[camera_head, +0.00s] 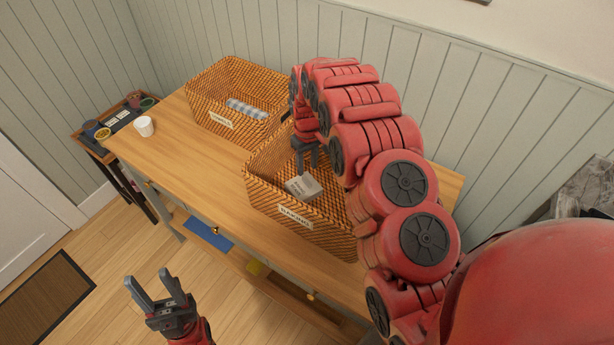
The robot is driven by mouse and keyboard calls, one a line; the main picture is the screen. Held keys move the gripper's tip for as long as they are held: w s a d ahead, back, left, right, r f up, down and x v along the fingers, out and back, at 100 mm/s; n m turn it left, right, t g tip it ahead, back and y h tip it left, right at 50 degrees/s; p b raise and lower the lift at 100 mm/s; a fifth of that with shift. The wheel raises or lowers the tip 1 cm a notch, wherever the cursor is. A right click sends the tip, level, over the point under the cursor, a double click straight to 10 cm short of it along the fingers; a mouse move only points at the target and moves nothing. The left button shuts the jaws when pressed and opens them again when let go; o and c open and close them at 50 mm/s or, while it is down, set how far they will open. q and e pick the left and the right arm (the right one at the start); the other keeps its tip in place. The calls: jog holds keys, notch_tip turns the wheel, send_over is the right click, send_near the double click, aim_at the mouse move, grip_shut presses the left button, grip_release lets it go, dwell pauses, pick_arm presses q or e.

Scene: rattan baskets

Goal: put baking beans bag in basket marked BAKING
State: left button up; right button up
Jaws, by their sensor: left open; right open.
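The near rattan basket (262,203) stands on the wooden sideboard; its front label (295,215) looks like BAKING, though small. A pale grey-white bag (304,187) with faint print lies inside it, tilted, near the left part of the basket. My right gripper (306,165) points down over that basket, open, its fingers just above and behind the bag, apparently apart from it. The red arm hides the basket's right side. My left gripper (158,284) is open and empty, low in front of the sideboard, over the floor.
A second rattan basket (204,112) with a label and a blue checked cloth (247,109) stands further left. A white cup (144,126) is near the sideboard's left end (165,165). A small side table (97,149) holds several items. The sideboard's front left top is clear.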

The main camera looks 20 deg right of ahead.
aim_at(307, 180)
notch_tip(307, 180, up, 6)
jog(key=p, duration=0.4)
jog(key=shift+p, duration=0.4)
